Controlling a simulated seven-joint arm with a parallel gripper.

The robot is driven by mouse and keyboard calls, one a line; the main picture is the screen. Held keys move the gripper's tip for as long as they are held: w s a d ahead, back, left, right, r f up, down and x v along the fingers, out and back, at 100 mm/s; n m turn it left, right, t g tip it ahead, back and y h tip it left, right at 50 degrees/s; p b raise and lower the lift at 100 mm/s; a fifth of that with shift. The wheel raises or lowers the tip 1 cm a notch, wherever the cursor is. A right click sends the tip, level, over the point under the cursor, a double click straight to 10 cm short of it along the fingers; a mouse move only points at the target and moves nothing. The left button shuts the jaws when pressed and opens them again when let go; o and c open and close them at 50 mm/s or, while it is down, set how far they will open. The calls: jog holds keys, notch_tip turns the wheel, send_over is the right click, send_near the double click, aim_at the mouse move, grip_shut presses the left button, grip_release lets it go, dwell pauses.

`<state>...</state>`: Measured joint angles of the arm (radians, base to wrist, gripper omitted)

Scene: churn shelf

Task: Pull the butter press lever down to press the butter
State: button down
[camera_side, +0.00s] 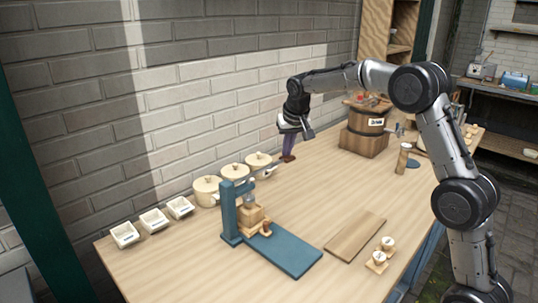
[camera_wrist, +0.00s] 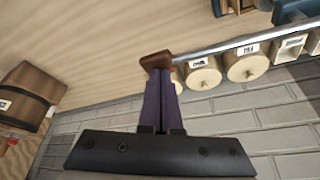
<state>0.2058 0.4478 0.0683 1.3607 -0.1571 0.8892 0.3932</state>
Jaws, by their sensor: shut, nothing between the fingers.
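The butter press (camera_side: 229,212) is a blue upright frame with a wooden block (camera_side: 251,216) under its plunger, on the table. Its metal lever (camera_side: 266,173) reaches out from the top to a brown handle (camera_side: 289,158). In the wrist view the lever (camera_wrist: 225,46) runs right from the brown handle (camera_wrist: 155,60) toward the blue press (camera_wrist: 295,10). My gripper (camera_side: 288,152) is shut and empty, with its purple fingertips (camera_wrist: 158,74) at the handle, over or against it. I cannot tell whether they touch. The fingers hide part of the handle.
Several round lidded tubs (camera_side: 207,190) and small white trays (camera_side: 153,220) line the wall. A wooden churn (camera_side: 364,130) stands behind to the right. A blue board (camera_side: 285,252) and a wooden board (camera_side: 356,236) lie in front. The middle of the table is mostly clear.

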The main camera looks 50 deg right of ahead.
aim_at(288, 158)
jog(key=shift+s+f, duration=0.15)
jog(key=shift+f, duration=1.4)
dwell(2.6)
jog(key=shift+r, duration=0.15)
jog(key=shift+w+r, duration=0.2)
jog(key=shift+r, duration=6.1)
